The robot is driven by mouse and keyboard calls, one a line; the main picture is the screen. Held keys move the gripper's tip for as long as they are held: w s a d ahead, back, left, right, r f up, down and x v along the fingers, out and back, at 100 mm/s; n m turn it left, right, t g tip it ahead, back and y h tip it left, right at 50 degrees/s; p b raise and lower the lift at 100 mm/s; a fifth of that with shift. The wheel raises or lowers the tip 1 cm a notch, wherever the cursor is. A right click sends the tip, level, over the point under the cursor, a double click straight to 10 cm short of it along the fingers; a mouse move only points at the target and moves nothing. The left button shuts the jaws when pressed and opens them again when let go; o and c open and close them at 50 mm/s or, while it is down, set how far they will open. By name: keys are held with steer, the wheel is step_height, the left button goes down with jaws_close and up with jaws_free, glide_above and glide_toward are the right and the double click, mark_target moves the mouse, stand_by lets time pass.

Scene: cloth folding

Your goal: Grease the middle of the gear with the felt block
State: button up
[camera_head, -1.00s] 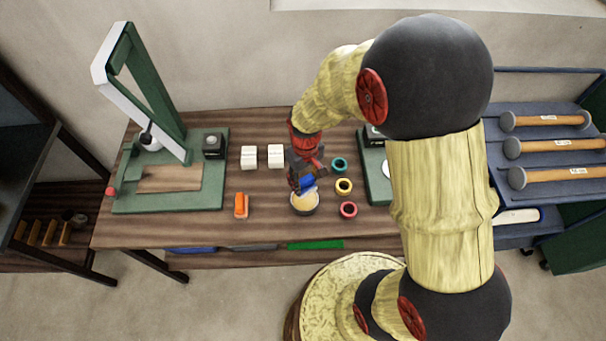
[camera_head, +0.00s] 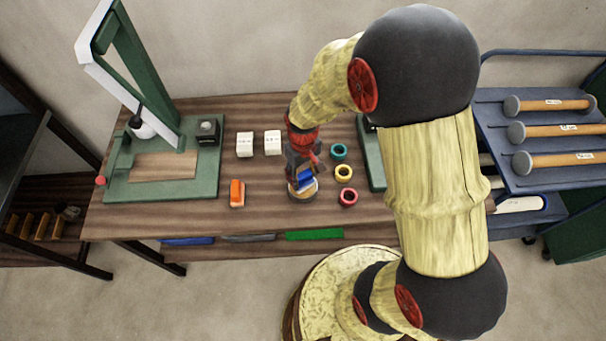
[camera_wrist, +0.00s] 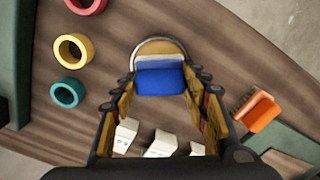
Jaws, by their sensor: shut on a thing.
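My gripper (camera_head: 302,176) is shut on the felt block (camera_wrist: 160,80), a blue-backed block with a pale strip along one edge. The block also shows in the head view (camera_head: 305,182). It is at the mouth of a round tin (camera_head: 303,196) with pale yellow contents. In the wrist view the tin (camera_wrist: 158,46) shows beyond the block, partly covered by it. I cannot tell whether the block touches the contents. I cannot make out a gear; my arm hides part of the bench at the right.
Teal (camera_head: 339,151), yellow (camera_head: 344,173) and red (camera_head: 348,197) rings lie right of the tin. A green press (camera_head: 118,190) stands far left; another green base (camera_head: 371,160) is partly behind my arm.

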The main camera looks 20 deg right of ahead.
mark_target(303, 175)
steer(key=shift+f, duration=0.55)
stand_by(1.8)
steer(key=shift+r, duration=0.1)
steer(key=shift+r+p, duration=2.5)
steer(key=shift+r, duration=0.95)
